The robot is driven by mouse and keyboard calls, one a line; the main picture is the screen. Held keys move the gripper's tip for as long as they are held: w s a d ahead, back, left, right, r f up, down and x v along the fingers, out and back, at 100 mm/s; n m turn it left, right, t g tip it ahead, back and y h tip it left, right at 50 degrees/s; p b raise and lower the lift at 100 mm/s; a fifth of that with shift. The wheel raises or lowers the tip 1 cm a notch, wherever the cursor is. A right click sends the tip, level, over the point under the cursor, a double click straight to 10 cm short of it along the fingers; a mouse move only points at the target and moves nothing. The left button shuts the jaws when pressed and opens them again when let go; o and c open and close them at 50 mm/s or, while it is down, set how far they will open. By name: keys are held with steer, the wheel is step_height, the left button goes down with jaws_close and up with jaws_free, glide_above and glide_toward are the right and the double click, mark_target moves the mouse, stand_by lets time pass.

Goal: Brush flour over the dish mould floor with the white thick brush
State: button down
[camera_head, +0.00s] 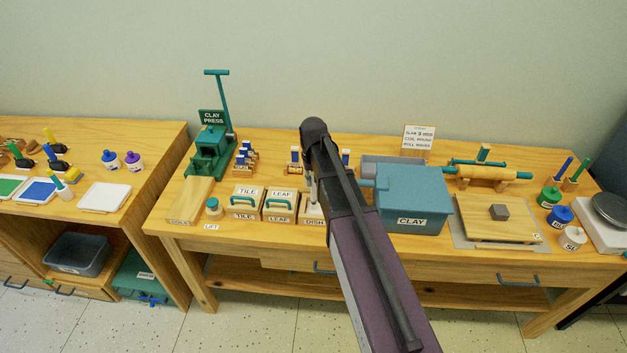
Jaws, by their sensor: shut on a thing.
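The dish mould (313,222) is a light wooden box labelled DISH on the table's front part, right of the leaf mould. My dark arm crosses in front of it and covers its right side and most of its floor. A slim pale grey upright piece (313,187) shows at the arm's left edge, over the mould's back; I cannot tell whether it is a brush or part of my gripper. My gripper is hidden behind my arm. I cannot make out the white thick brush.
The tile mould (244,215) and leaf mould (281,218) stand left of the dish mould. The blue clay bin (412,200) stands close on the right. The green clay press (208,150) is at the back left. A rolling pin (485,172) rests on the right.

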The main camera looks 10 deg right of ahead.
steer(key=shift+s+d, duration=0.25)
steer(key=shift+d, duration=0.35)
steer(key=shift+s+d, duration=0.25)
steer(key=shift+d, duration=0.3)
stand_by(1.2)
steer(key=shift+r, duration=0.15)
steer(key=shift+r+p, duration=0.5)
steer(key=shift+p, duration=0.15)
steer(key=shift+r, duration=0.15)
step_height(320, 180, up, 8)
steer(key=p, duration=0.8)
stand_by(0.7)
